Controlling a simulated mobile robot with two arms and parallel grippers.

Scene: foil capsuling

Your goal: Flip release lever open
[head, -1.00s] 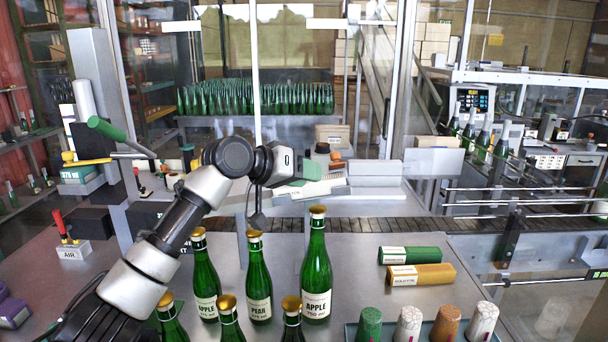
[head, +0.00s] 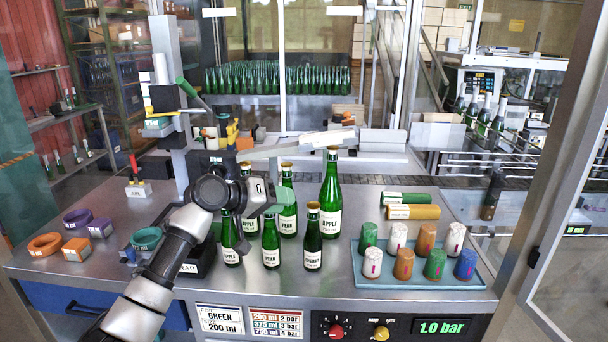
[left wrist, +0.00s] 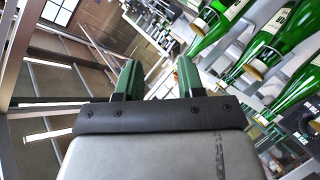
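The machine column (head: 167,60) at the left back carries a lever with a green handle (head: 187,88). A yellow part (head: 148,106) juts out beside it. A small white AIR block (head: 138,190) with a red lever (head: 134,166) stands on the bench further left. I cannot tell which of these is the release lever. My left gripper (head: 282,197) is in front of the bottles, right of the column and apart from every lever. In the left wrist view its two green fingers (left wrist: 158,80) are spread with nothing between them. My right gripper is not in view.
Several green bottles (head: 331,195) stand close to my left gripper. A blue tray (head: 370,276) with coloured capsule stacks is at the right. Rings (head: 45,244) lie at the left. A green tube (head: 405,197) and a yellow tube (head: 413,212) lie behind the tray.

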